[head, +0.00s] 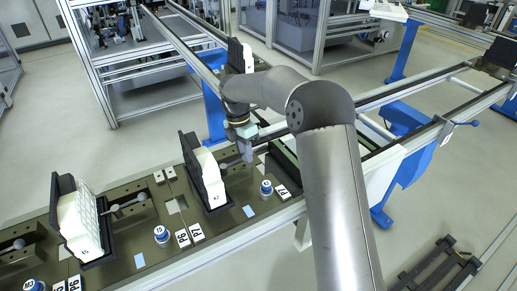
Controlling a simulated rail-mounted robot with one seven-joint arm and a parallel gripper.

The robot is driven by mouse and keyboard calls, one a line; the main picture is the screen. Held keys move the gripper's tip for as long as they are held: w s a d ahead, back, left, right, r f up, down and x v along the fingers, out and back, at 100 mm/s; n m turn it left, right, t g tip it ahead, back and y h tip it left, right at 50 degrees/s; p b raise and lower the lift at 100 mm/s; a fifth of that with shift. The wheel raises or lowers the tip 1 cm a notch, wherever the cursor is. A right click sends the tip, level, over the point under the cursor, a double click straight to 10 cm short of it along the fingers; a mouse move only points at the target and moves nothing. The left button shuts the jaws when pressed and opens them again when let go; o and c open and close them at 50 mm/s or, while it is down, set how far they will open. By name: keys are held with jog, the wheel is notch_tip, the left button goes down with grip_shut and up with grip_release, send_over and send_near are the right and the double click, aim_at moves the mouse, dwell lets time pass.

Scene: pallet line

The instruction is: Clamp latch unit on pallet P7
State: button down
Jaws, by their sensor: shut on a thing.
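A white latch unit (207,178) with a black back plate stands upright on the dark pallet line, left of my gripper. A round knob (223,168) shows at its right side. My gripper (246,157) points down just right of this knob. It is shut at what looks like the outer end of the clamp lever; the held part is hidden by the fingers. White label plates (282,191) lie in front on the right, beside a blue-capped button (266,188).
A similar white unit (82,228) with a ball-ended lever (128,204) stands at the left. Another blue-capped button (161,234) is between the units. A dark upright unit (235,55) stands behind my arm. Rails run to the back right.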

jog(key=shift+w+a, duration=0.1)
dwell(0.4)
jog(key=c, duration=1.2)
grip_release()
notch_tip(320, 180, up, 17)
jog(key=w+a, duration=0.2)
jog(key=shift+w, duration=0.25)
